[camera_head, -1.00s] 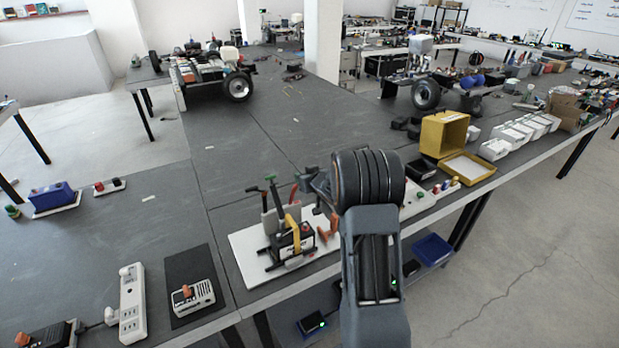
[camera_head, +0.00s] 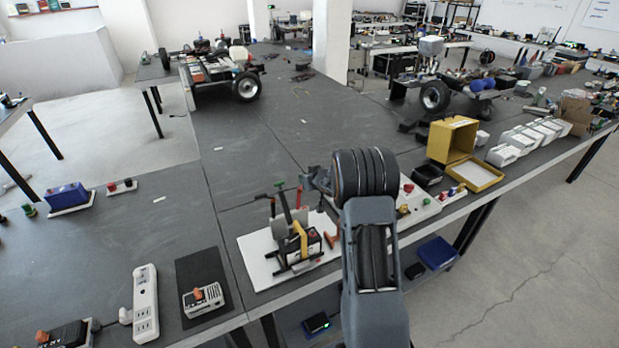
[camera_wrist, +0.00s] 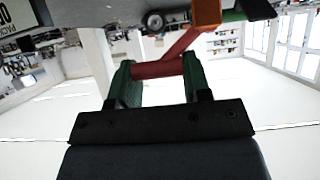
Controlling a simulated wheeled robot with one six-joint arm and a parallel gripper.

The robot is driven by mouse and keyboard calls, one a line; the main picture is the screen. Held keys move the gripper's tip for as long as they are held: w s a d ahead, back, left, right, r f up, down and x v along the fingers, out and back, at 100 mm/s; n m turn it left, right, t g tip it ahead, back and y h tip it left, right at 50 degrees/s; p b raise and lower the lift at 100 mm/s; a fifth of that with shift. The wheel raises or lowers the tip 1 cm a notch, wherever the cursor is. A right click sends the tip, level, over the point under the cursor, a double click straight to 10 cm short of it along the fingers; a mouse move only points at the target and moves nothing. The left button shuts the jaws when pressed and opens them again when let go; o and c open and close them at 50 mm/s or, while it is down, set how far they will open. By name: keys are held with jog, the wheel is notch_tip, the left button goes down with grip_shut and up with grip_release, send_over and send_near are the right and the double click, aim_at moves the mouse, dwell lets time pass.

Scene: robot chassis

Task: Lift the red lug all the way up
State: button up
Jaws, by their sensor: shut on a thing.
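In the wrist view the red lug (camera_wrist: 156,70) is a red bar between the two green fingers of my gripper (camera_wrist: 159,75). My gripper is shut on it. A slanting red arm runs from the bar up to an orange block (camera_wrist: 206,13) at the top of the picture. In the head view the device (camera_head: 298,246) stands on a white plate (camera_head: 262,268), with a green handle, a yellow handle and an orange lever. My gripper (camera_head: 303,190) is at the device's upper part, left of my dark wrist. The lug is too small there to make out clearly.
A white power strip (camera_head: 146,305) and a small grey box (camera_head: 203,299) lie left of the device. An open yellow box (camera_head: 453,140) stands to the right. The grey table (camera_head: 260,140) is mostly clear behind the device.

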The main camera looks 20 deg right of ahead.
jog(key=o, duration=0.9)
jog(key=shift+w+a, duration=0.1)
jog(key=shift+c, duration=0.2)
jog(key=o, duration=0.3)
jog(key=shift+w+f, duration=0.1)
jog(key=shift+w, duration=0.15)
jog(key=shift+o, duration=0.6)
jog(key=shift+s, duration=0.1)
jog(key=shift+s, duration=0.1)
jog(key=v, duration=1.3)
jog(key=shift+s+r+b, duration=0.3)
jog(key=shift+b, duration=0.1)
